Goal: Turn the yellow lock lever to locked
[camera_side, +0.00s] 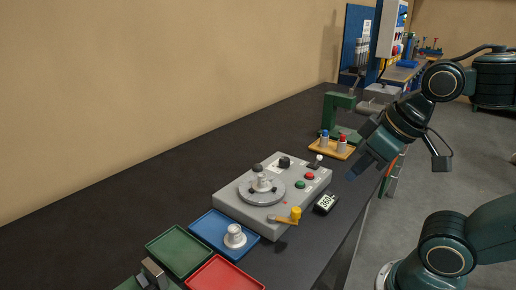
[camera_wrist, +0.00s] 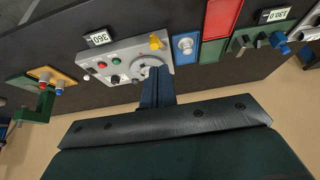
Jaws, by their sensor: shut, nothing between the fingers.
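The yellow lock lever (camera_side: 295,214) sits at the front right corner of the grey control box (camera_side: 240,209), its arm pointing left in the side view. The lever also shows in the wrist view (camera_wrist: 156,42), near the box's upper right corner. A round dial (camera_side: 261,188) with a knob stands on the box, left of the lever. My gripper (camera_side: 362,164) is shut and empty, in the air to the right of and apart from the box. In the wrist view my gripper's fingers (camera_wrist: 157,77) are together and cover part of the box and dial.
A small display reading 360 (camera_side: 325,203) lies beside the box. Red (camera_side: 310,176) and green (camera_side: 300,185) buttons are on the box. Blue (camera_side: 211,226), red (camera_side: 226,277) and green (camera_side: 181,250) trays lie to its left. An orange stand (camera_side: 340,150) with two capped pieces stands behind.

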